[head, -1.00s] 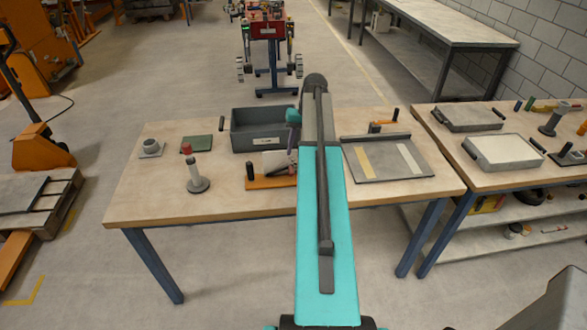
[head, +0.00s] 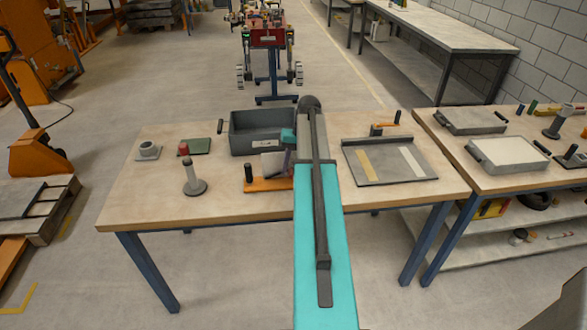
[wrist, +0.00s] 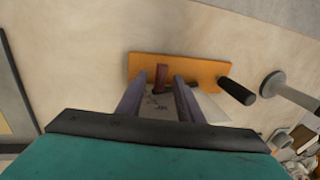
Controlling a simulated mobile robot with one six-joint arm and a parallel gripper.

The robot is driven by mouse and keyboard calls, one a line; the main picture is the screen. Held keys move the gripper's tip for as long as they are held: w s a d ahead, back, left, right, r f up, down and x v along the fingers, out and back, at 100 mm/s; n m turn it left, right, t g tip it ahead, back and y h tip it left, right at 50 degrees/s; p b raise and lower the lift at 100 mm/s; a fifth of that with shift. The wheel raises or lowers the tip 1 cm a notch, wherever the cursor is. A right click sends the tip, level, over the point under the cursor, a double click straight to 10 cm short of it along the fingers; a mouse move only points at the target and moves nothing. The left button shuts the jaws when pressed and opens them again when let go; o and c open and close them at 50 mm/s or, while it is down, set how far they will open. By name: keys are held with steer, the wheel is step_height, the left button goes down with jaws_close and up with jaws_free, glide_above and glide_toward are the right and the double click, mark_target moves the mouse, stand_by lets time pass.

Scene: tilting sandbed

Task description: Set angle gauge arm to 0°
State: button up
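The angle gauge has an orange base (head: 266,185) and lies on the wooden table, left of my arm in the head view. A pale plate (head: 272,164) with dark marks stands on it, and a black grip (head: 248,174) is at its left end. In the wrist view the orange base (wrist: 205,73) lies beyond my fingertips, with the black grip (wrist: 237,91) to the right. A dark red upright piece (wrist: 161,77), perhaps the gauge arm, shows between the fingers. My gripper (wrist: 160,80) is open, with gaps on both sides of that piece. Contact and the exact angle cannot be told.
A grey bin (head: 258,133) stands behind the gauge. A flat grey tray (head: 390,165) with two strips lies right of my arm. The table front is clear.

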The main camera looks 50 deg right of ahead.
jaws_close()
steer(key=shift+s+d+f+b, duration=0.25)
steer(key=shift+d+f, duration=0.05)
steer(key=shift+f, duration=0.4)
steer(key=shift+s+d+f+b, duration=0.2)
steer(key=shift+d+f+b, duration=0.05)
steer(key=shift+f, duration=0.45)
jaws_free()
steer(key=shift+r, duration=0.1)
steer(key=b+v, duration=0.2)
steer(key=v, duration=1.1)
steer(key=shift+r, duration=0.4)
